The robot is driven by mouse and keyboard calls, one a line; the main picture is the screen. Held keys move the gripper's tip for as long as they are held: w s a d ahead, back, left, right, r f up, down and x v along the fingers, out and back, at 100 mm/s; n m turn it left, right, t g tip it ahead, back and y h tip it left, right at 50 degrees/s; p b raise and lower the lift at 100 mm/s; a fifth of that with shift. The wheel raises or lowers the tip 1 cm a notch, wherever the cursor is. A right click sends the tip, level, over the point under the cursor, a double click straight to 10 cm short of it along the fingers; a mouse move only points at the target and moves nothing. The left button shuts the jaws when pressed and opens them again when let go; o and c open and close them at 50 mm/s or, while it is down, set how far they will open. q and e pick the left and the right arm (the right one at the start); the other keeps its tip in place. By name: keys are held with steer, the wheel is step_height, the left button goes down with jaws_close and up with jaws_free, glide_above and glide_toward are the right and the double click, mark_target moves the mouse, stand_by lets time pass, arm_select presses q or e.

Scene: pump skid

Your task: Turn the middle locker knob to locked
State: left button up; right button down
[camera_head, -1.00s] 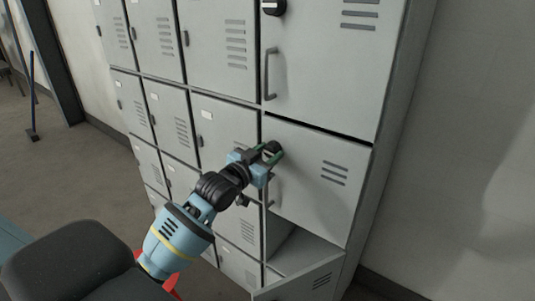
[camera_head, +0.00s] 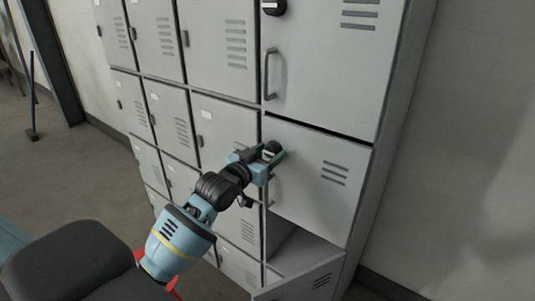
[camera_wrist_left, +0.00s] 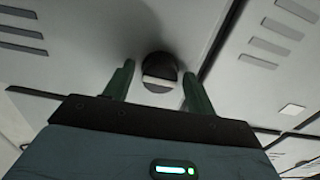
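The middle locker door (camera_head: 318,190) is grey with vent slots and stands in the right column of the locker bank. Its round dark knob (camera_head: 273,148) is at the door's upper left; in the left wrist view the knob (camera_wrist_left: 160,72) shows a pale bar across its face. My left gripper (camera_head: 268,156) is at the knob. In the left wrist view my left gripper (camera_wrist_left: 158,82) has its two green fingers spread, one on each side of the knob, with gaps between them and it. My right gripper is not in view.
The upper right locker (camera_head: 318,70) has its own knob (camera_head: 272,7) and a bar handle (camera_head: 270,75). Below the middle door a lower locker stands open, its door (camera_head: 305,283) swung outward. Bare wall lies to the right, open floor to the left.

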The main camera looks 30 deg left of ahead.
arm_select(q)
steer(key=shift+o, duration=0.5)
steer(key=shift+s+f, duration=0.1)
steer(key=shift+s, duration=0.5)
steer(key=s, duration=0.6)
steer(key=shift+s+a, duration=0.3)
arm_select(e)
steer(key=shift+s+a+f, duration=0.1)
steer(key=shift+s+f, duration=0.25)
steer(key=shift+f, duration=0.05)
